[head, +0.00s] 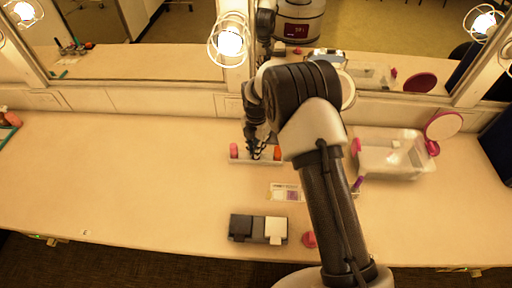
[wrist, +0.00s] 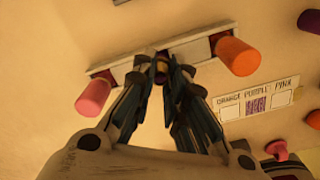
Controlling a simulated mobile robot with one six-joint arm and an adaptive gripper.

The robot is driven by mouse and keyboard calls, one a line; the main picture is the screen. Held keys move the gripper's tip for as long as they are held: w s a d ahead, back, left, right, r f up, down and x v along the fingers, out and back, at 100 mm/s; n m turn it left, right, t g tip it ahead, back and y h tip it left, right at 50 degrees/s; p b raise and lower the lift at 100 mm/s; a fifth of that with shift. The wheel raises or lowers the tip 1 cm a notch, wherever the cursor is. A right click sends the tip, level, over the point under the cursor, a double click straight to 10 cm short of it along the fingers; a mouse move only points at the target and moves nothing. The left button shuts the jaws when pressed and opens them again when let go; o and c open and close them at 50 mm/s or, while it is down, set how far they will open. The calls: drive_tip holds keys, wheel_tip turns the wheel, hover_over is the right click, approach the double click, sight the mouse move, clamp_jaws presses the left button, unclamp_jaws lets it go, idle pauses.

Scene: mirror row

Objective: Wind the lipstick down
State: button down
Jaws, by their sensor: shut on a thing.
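A pale holder (head: 240,160) stands at the back of the counter below the mirror. In the wrist view the holder (wrist: 203,50) has a pink piece (wrist: 94,97) at its left end and an orange piece (wrist: 238,56) at its right end. Between them a lipstick (wrist: 161,66), dark with a hint of purple and gold, shows only in part. My gripper (wrist: 164,75) is shut on this lipstick from above, its fingers hiding most of it. How far the lipstick is wound out cannot be seen. In the head view my gripper (head: 262,152) is at the middle of the holder.
A card (wrist: 256,99) reading orange, purple, pink lies right of the holder. A purple piece (head: 357,184) lies near a clear box (head: 392,160). A black-and-white block (head: 258,229) and a red piece (head: 309,240) are nearer the front.

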drive_tip(key=shift+m, duration=0.4)
drive_tip(key=m+p, duration=0.1)
drive_tip(key=m, duration=0.3)
drive_tip(key=shift+r, duration=0.1)
drive_tip(key=m, duration=0.5)
drive_tip(key=shift+m+p, duration=0.35)
drive_tip(key=shift+m, duration=0.05)
drive_tip(key=m, duration=0.5)
drive_tip(key=shift+m, duration=2.4)
drive_tip(key=c, duration=1.5)
unclamp_jaws()
drive_tip(key=shift+c, duration=0.2)
